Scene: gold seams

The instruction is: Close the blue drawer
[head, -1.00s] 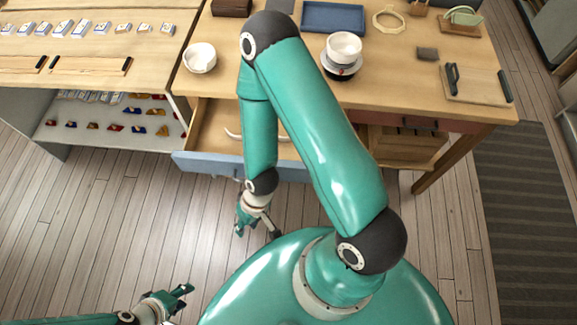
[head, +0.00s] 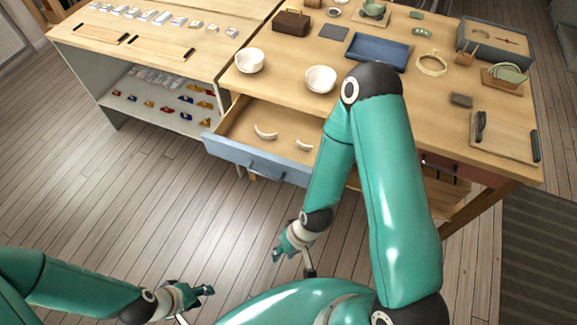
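The blue drawer (head: 232,153) is pulled out from the wooden workbench, its blue front facing me and its dark handle (head: 266,171) low on that front. Two white curved shards (head: 265,132) lie apart inside it. My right arm hides the drawer's right end. My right gripper (head: 293,262) is open and empty, in front of and below the drawer, apart from it. My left gripper (head: 197,303) appears open and empty near the bottom edge, farther from the drawer.
Two white bowls (head: 249,61) stand on the workbench (head: 285,80) above the drawer. A blue tray (head: 366,50) lies behind them. A reddish drawer front (head: 452,168) shows right of my arm. A side bench with shelves (head: 150,110) stands left. Floor before the drawer is clear.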

